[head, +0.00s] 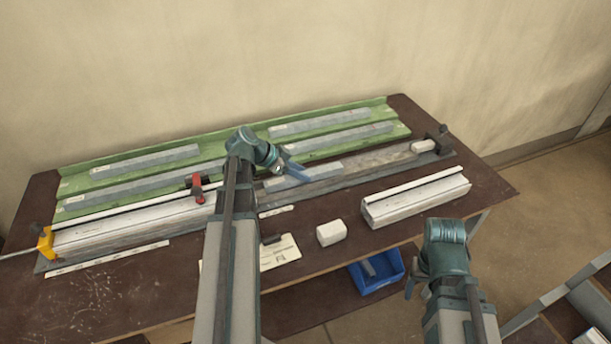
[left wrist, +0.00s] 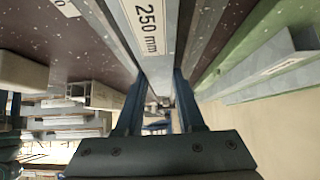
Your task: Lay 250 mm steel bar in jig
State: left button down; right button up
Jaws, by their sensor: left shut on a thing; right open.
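My left gripper (head: 288,168) is shut on a grey steel bar (head: 325,169). The left wrist view shows this bar (left wrist: 158,65), labelled "250 mm", between the two fingers (left wrist: 158,100). The bar lies lengthwise over the long jig (head: 350,174), right of the red clamp (head: 198,190). I cannot tell whether it touches the jig bed. A pale profile (head: 130,225) lies in the jig's left part, with a yellow clamp (head: 46,243) at its left end. My right gripper (head: 411,287) is open and empty, in front of the table at the right.
A green rack (head: 120,160) behind the jig holds several grey bars (head: 330,138). A short pale profile (head: 415,200) and a white block (head: 331,233) stand at the front right. A paper card (head: 282,250) lies on the table (head: 110,300). A blue bin (head: 378,272) is below.

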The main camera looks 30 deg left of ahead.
pick_arm(q)
jog(key=shift+s+a+r, duration=0.1)
jog(key=shift+f+b, duration=0.5)
jog(key=c, duration=0.5)
grip_release()
jog(key=shift+s, duration=0.1)
jog(key=shift+r+p, duration=0.55)
jog(key=shift+p, duration=0.15)
jog(key=p+v, duration=0.7)
jog(key=v, duration=0.3)
jog(key=shift+r, duration=0.3)
jog(key=shift+s+a+r+p, duration=0.3)
jog(key=shift+s+a+p, duration=0.1)
jog(key=shift+p, duration=0.15)
